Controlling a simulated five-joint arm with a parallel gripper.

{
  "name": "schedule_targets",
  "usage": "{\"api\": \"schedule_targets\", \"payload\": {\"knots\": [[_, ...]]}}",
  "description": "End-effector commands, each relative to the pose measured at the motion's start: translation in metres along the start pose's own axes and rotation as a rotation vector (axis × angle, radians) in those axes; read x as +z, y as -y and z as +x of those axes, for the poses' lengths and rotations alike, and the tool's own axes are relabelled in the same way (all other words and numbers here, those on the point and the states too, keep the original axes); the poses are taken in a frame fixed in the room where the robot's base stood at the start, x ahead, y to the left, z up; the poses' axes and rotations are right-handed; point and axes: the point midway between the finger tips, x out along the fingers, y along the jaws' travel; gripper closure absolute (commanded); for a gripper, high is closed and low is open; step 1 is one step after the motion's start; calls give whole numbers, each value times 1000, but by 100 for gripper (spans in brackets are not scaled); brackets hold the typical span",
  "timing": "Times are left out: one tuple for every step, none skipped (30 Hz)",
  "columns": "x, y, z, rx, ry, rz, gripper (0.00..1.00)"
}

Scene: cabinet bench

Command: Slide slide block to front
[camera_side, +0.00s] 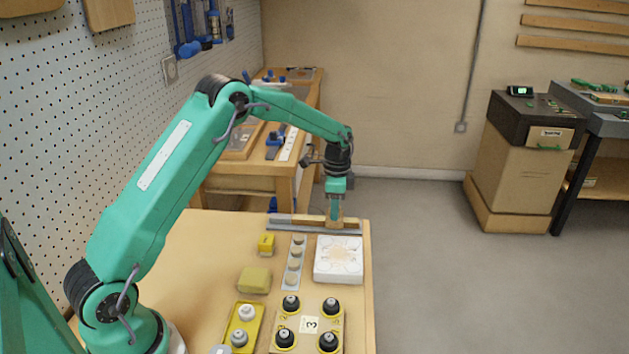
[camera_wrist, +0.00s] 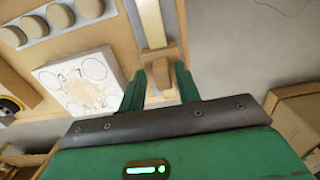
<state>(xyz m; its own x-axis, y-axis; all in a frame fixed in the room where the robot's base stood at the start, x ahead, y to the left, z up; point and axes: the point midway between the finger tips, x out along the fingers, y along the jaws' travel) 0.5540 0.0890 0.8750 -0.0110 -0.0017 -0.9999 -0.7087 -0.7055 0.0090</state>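The slide block is a small tan wooden block on a rail (camera_side: 285,221) at the far end of the bench. In the side view the block (camera_side: 336,221) sits near the rail's right end, just below my gripper (camera_side: 335,213). In the wrist view the block (camera_wrist: 159,68) shows in front of my gripper (camera_wrist: 161,83), on the end of the pale strip of the rail (camera_wrist: 151,20). My green fingers stand apart on either side of the block's near part. They look open, with little room beside it; contact is hard to judge.
A white square box (camera_side: 339,260) stands close in front of the rail, beside a strip of round beige pieces (camera_side: 295,262). Yellow blocks (camera_side: 255,280) and a board with black knobs (camera_side: 308,325) are nearer. The bench's right edge is close.

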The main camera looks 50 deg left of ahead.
Motion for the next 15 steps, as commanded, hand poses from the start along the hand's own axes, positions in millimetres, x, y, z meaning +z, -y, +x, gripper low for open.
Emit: {"api": "schedule_targets", "payload": {"knots": [[0, 1, -4, -3, -2, -1, 67], [0, 1, -6, -3, -2, -1, 67], [0, 1, -9, -4, -3, -1, 67], [0, 2, -11, -5, -3, -1, 67], [0, 2, -13, -6, -4, -1, 67], [0, 2, -16, -7, -5, -2, 67], [0, 2, -18, -7, -5, -2, 67], [0, 2, -20, -7, -5, -2, 67], [0, 2, -22, -7, -5, -2, 67], [0, 2, -24, -7, -5, -2, 67], [0, 2, -25, -7, -5, -2, 67], [0, 2, -28, -8, -6, -2, 67], [0, 3, -30, -8, -6, -2, 67], [0, 3, -31, -9, -6, -2, 67], [0, 3, -34, -9, -7, -2, 67]]}}
